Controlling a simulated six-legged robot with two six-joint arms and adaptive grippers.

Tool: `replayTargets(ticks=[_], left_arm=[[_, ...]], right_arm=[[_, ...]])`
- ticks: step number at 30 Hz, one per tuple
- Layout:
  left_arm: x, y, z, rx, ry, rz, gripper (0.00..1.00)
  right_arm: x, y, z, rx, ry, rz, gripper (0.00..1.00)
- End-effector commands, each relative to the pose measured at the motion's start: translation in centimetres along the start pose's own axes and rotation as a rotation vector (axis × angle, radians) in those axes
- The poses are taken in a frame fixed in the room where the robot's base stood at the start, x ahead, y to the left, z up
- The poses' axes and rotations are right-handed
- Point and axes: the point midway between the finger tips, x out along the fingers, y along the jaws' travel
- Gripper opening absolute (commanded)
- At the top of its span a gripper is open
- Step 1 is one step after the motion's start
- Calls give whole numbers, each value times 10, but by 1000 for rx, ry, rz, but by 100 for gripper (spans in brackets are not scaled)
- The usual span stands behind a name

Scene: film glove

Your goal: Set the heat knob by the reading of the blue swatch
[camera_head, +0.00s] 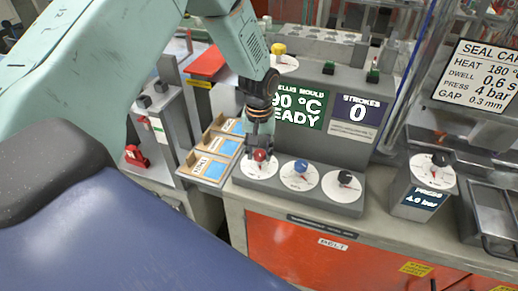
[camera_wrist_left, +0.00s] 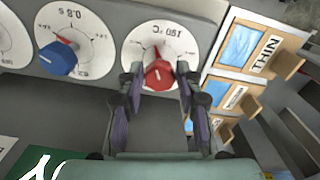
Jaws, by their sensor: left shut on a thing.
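The red heat knob (camera_head: 261,156) sits on a white dial at the left end of a grey three-dial panel. My left gripper (camera_head: 260,148) reaches down from above and is shut on this knob. In the left wrist view the fingers (camera_wrist_left: 159,82) flank the red knob (camera_wrist_left: 158,74), whose dial shows a temperature around 180 °C, the digits small. Blue swatches (camera_head: 227,146) lie in wooden trays left of the panel. In the left wrist view the nearest blue swatch (camera_wrist_left: 240,45) is beside a label reading THIN. My right gripper is not in view.
A blue knob (camera_head: 301,167) and a black knob (camera_head: 345,178) sit right of the red one. A green display (camera_head: 299,108) reads READY, its temperature partly hidden. The seal card (camera_head: 478,78) lists heat 180°. A press dial (camera_head: 433,170) stands at right.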

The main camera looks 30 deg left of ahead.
Motion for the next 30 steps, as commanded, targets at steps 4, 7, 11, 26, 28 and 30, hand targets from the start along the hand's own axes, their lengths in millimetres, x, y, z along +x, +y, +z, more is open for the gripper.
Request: replayTargets(ticks=[4, 7, 11, 26, 28, 30], left_arm=[[-2, 0, -4, 2, 11, 2, 4], [-2, 0, -5, 2, 12, 3, 3], [-2, 0, -5, 2, 12, 3, 3], [-2, 0, -4, 3, 10, 2, 3], [-2, 0, -4, 3, 10, 2, 3], [-1, 0, -4, 3, 10, 2, 3]], right_arm=[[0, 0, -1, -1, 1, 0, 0], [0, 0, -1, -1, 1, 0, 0], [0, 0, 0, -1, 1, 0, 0], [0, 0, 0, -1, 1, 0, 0], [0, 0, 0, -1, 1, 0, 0], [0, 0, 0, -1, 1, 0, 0]])
